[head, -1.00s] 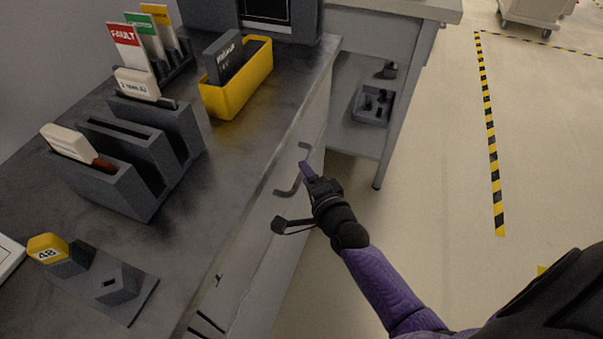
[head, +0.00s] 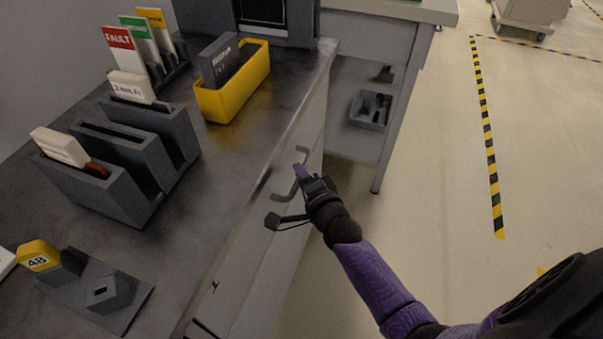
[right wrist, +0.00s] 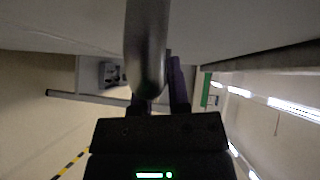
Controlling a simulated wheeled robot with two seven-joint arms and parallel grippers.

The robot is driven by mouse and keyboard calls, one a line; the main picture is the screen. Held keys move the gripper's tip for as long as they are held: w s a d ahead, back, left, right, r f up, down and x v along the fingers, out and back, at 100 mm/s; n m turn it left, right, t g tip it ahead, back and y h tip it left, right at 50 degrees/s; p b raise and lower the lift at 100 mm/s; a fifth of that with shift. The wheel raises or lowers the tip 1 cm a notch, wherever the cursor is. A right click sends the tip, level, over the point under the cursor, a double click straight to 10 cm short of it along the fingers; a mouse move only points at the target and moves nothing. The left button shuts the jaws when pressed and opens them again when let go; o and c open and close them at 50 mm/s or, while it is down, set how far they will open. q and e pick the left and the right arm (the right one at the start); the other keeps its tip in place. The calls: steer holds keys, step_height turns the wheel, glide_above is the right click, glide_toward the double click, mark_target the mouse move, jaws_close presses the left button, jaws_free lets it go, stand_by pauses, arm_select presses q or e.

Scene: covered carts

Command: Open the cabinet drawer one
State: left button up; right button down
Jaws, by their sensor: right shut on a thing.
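The grey cabinet (head: 312,112) runs along the left, with its pale front facing right. A dark grey bent drawer handle (head: 282,196) sticks out from this front. My right gripper (head: 300,175) is at the handle, its purple finger beside the bar, and is shut on it. In the right wrist view the handle (right wrist: 146,45) is a thick dark bar close to the camera, with a purple finger (right wrist: 178,80) beside it. The other finger is mostly hidden. No open drawer gap shows around the handle. My left gripper is not in view.
The cabinet top holds a yellow bin (head: 236,92), grey slotted holders (head: 120,165), label cards (head: 120,50) and a yellow "48" tag (head: 38,256). A grey bench (head: 375,60) with a lower shelf stands behind. The floor (head: 430,210) to the right is clear, with striped tape (head: 487,140).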

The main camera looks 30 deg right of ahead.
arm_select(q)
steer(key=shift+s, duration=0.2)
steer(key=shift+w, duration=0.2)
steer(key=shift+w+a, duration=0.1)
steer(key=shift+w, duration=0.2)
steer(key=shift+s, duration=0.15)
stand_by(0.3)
